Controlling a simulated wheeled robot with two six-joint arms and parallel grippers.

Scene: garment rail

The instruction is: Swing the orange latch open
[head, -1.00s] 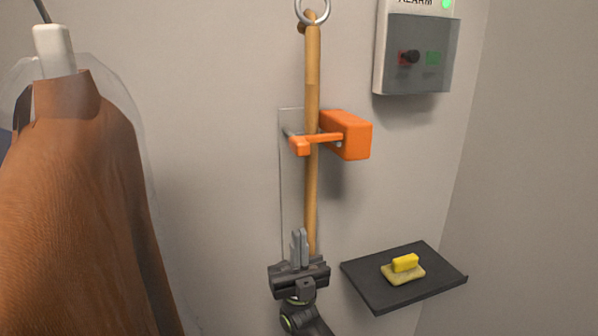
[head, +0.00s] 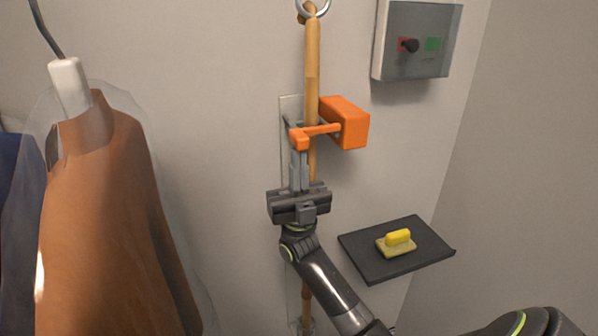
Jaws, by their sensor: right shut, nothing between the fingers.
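The orange latch bar (head: 320,130) runs across the front of the wooden pole, from the orange block (head: 346,122) on the right to a knob end (head: 299,139) on the left. The pole (head: 312,60) stands upright behind the bar. My right gripper (head: 299,156) points up just below the knob end, its fingers together and empty. The fingertips look very close to the knob; I cannot tell whether they touch it. The gripper hides part of the pole. My left gripper is not in view.
A brown garment (head: 110,220) in a clear cover hangs at the left, with a blue one (head: 20,220) beside it. A dark shelf (head: 360,258) with a yellow brush (head: 398,240) is at the lower right. A switch box (head: 417,40) is on the wall above.

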